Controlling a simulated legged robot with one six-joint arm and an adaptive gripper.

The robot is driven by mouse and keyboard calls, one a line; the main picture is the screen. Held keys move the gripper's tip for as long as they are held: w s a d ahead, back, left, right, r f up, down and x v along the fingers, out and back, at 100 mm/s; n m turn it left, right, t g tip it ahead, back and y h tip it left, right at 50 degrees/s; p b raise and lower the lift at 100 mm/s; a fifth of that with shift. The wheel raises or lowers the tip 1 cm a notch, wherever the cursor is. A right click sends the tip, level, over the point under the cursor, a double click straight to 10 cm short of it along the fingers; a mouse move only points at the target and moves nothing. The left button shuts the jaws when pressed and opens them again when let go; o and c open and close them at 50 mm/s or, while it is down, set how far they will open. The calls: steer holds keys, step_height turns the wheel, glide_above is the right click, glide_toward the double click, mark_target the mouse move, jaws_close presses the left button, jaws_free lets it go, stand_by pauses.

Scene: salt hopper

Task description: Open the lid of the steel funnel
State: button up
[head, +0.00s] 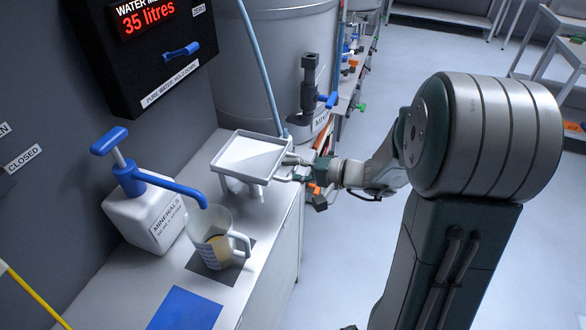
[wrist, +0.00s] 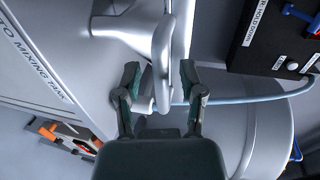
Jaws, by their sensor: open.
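The steel funnel (head: 248,157) is a square, pale metal top with a raised rim, standing on short legs on the counter. Its top looks flat and covered, but I cannot clearly tell the lid from the funnel body. My gripper (head: 296,169) is at the funnel's right side. In the wrist view my gripper (wrist: 160,84) is open, with its two dark green fingers on either side of a rounded steel handle (wrist: 162,65). The handle lies between the fingers; a gap shows on the right, and contact on the left is unclear.
A large grey tank (head: 275,60) stands behind the funnel. A blue hose (head: 258,65) runs down near it. The floor at right is open.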

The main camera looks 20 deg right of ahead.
steer(key=shift+d, duration=0.15)
jaws_close()
steer(key=shift+r, duration=0.3)
